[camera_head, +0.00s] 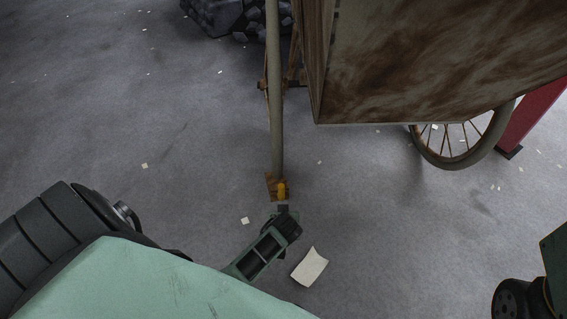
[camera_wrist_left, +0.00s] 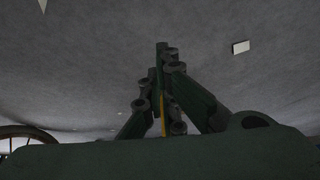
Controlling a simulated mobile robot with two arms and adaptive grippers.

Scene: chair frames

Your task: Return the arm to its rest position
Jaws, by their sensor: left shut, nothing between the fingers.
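My left gripper (camera_head: 283,209) is at the end of my green arm, low in the middle of the head view. Its fingers are shut and empty. In the left wrist view the gripper (camera_wrist_left: 162,47) shows its dark fingers brought together, with a thin yellow strip beside them. In the head view a small yellow piece (camera_head: 282,190) shows just beyond the fingertips; I cannot tell if they touch. My right gripper does not show clearly in either view.
A grey pole (camera_head: 274,90) with a brown lower end rises beyond the gripper. A large rusty box (camera_head: 430,65) and a spoked wheel (camera_head: 462,140) stand at the right, by a red post (camera_head: 531,112). A paper sheet (camera_head: 309,267) lies nearby. The left floor is mostly clear.

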